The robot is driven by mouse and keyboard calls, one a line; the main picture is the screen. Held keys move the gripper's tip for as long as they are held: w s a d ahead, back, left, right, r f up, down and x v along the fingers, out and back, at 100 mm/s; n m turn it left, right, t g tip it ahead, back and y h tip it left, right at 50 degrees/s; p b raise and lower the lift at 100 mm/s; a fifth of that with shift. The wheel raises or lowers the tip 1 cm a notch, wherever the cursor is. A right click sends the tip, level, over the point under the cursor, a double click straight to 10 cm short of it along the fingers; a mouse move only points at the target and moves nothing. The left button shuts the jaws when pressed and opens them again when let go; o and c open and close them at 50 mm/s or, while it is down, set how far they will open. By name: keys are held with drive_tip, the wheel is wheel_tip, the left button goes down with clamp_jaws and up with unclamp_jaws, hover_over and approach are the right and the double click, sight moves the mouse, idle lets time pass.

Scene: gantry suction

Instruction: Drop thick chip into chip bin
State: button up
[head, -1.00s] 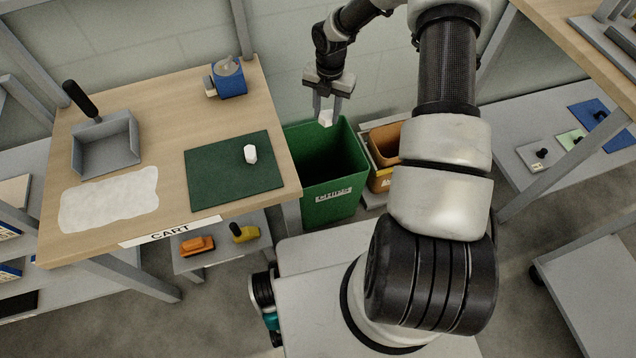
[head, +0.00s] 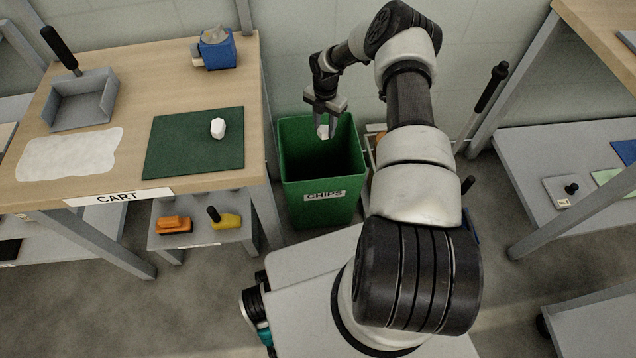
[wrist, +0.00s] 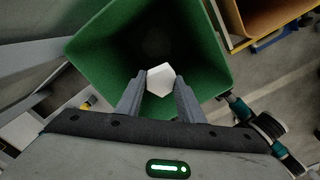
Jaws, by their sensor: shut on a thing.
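My gripper (head: 324,118) is shut on a white faceted chip (head: 323,132), which hangs between the fingertips over the mouth of the green bin (head: 324,207). The bin stands on the floor right of the cart, and its front label reads CHIPS. In the wrist view the held chip (wrist: 160,80) is pinched between both fingertips, with the dark bin interior below it. The bin's green wall (wrist: 213,50) surrounds it. A second white chip (head: 218,128) lies on the dark green mat (head: 180,157) on the cart.
The cart top (head: 246,92) stands left of the bin and also holds a grey dustpan (head: 82,103), a white sheet (head: 70,155) and a blue box (head: 217,52). In the wrist view an orange bin (wrist: 262,14) stands beside the green one.

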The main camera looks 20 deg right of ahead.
drive_tip(key=shift+f+b, duration=1.35)
drive_tip(key=shift+f, duration=1.85)
drive_tip(key=o, duration=1.1)
wheel_tip(320, 180, up, 18)
drive_tip(key=p, duration=0.3)
drive_tip(key=shift+f+p, duration=0.25)
drive_tip(key=shift+p, duration=0.15)
